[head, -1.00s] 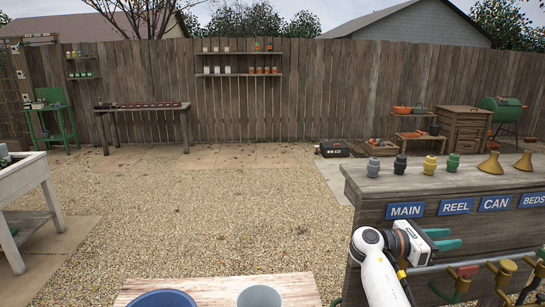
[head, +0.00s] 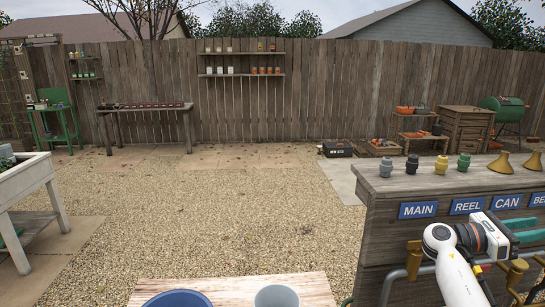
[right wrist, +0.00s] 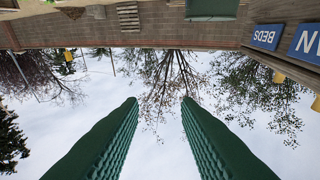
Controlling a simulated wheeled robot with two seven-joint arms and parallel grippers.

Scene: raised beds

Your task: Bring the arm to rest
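My right arm comes in at the lower right of the head view. Its gripper (head: 537,230) points right with green fingers spread apart, in front of the wooden stand's labelled face (head: 376,240). In the right wrist view the two ribbed green fingers (right wrist: 160,100) stand wide apart with nothing between them. That view is upside down, with sky behind the fingers. My left gripper is not in the head view.
Brass valves and a pipe (head: 414,262) run along the stand's front, close to my right arm. Hose fittings (head: 440,166) and brass cones (head: 502,164) stand on top. A blue bowl (head: 178,299) and a grey cup (head: 277,296) are at the bottom. Gravel (head: 230,220) lies open ahead.

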